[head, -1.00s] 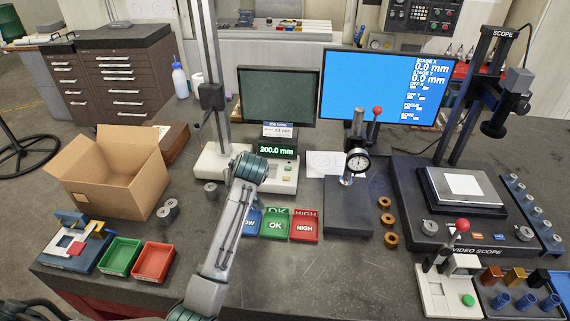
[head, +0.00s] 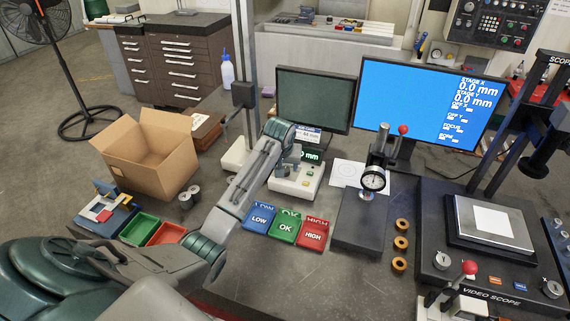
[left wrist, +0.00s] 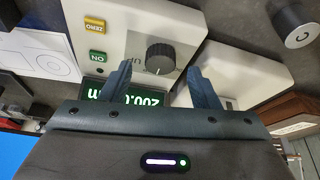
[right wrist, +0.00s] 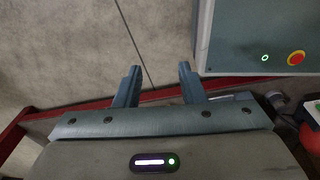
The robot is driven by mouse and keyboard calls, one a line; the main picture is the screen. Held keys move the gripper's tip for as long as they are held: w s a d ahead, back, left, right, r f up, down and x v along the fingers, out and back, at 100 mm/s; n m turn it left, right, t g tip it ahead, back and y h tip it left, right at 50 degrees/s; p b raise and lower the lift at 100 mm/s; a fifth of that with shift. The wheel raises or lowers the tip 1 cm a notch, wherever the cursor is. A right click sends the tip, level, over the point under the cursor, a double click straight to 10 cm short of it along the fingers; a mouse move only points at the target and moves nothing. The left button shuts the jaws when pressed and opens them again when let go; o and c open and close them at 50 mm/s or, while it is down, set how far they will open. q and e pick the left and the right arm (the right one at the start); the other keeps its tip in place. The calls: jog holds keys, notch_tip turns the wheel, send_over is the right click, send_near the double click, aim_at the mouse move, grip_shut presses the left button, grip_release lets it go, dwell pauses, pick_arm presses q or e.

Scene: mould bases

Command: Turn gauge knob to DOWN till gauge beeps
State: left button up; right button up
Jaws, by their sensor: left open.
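The height gauge has a white base (head: 283,187), a tall column (head: 243,60) and a green-lit display (head: 313,156), partly covered by my left arm in the head view. In the left wrist view the display (left wrist: 125,97) reads 200.0, upside down. The dark round gauge knob (left wrist: 160,57) has a pale pointer line and label letters to its left. My left gripper (left wrist: 159,70) is open, its fingertips on either side of the knob in the picture; I cannot tell whether they touch it. My right gripper (right wrist: 158,68) is open and empty, away from the gauge.
Blue LOW (head: 260,218), green OK (head: 285,229) and red HIGH (head: 313,236) bins stand before the gauge. A dial-indicator stand (head: 374,180) is to its right, a cardboard box (head: 150,155) to its left. A grey panel with a red button (right wrist: 296,57) is near my right gripper.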

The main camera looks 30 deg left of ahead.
pick_arm(q)
jog(key=shift+x, duration=0.95)
jog(key=shift+w+a+f, duration=0.1)
jog(key=shift+f, duration=0.2)
jog(key=shift+c, duration=0.9)
jog(key=c, duration=0.8)
pick_arm(e)
jog(key=shift+w+a+r, duration=0.2)
jog(key=shift+r, duration=0.2)
